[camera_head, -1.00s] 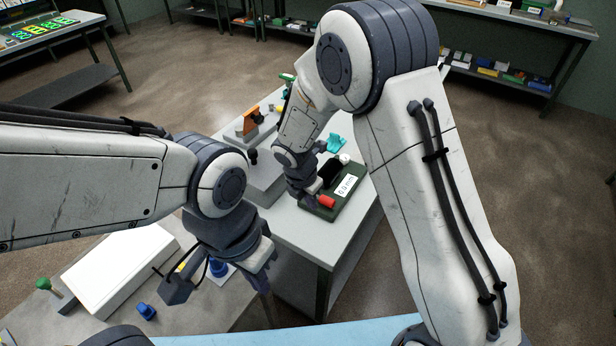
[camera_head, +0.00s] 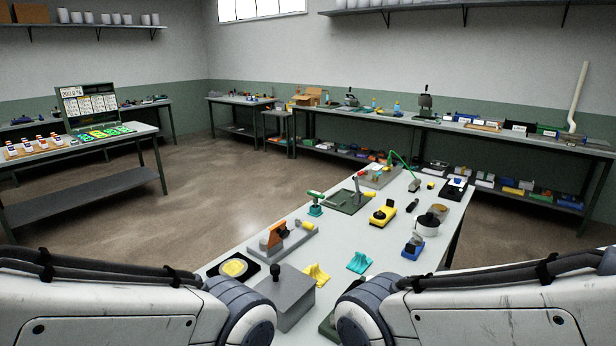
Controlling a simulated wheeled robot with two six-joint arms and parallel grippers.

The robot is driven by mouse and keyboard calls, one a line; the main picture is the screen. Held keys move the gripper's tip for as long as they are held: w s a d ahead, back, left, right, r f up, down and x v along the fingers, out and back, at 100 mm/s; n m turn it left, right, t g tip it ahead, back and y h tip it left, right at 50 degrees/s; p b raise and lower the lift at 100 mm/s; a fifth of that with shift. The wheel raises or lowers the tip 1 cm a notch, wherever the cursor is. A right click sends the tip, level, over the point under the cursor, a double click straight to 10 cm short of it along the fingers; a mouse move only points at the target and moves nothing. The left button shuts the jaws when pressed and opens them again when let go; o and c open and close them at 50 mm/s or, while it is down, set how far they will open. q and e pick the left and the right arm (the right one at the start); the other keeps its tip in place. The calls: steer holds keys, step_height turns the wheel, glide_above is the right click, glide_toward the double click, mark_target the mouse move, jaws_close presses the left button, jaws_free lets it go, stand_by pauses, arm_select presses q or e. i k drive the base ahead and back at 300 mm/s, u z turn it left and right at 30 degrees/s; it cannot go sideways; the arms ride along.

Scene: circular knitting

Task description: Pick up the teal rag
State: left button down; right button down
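The teal rag (camera_head: 360,262) lies crumpled on the light grey table (camera_head: 338,238), right of a crumpled yellow rag (camera_head: 316,275). Nothing covers the teal rag. My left arm comes in along the bottom left and my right arm along the bottom right. Both grippers are out of view. The nearest visible part of my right arm is its rounded joint, below the teal rag in the picture.
A grey box with a black knob (camera_head: 284,296) stands left of the rags. An orange-and-grey device (camera_head: 276,238), a yellow device (camera_head: 382,213), a blue device (camera_head: 413,246) and a white pot (camera_head: 427,225) stand around. Some bare tabletop lies behind the teal rag.

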mark_target(359, 264)
steer(key=z, duration=0.3)
steer(key=k, duration=0.45)
steer(key=z, duration=1.25)
steer(key=i, duration=1)
steer(key=z, duration=0.55)
steer(key=i, duration=0.95)
steer(key=u, duration=0.75)
steer(key=i, duration=0.75)
steer(key=u, duration=1.05)
steer(key=i, duration=0.3)
steer(key=u, duration=0.4)
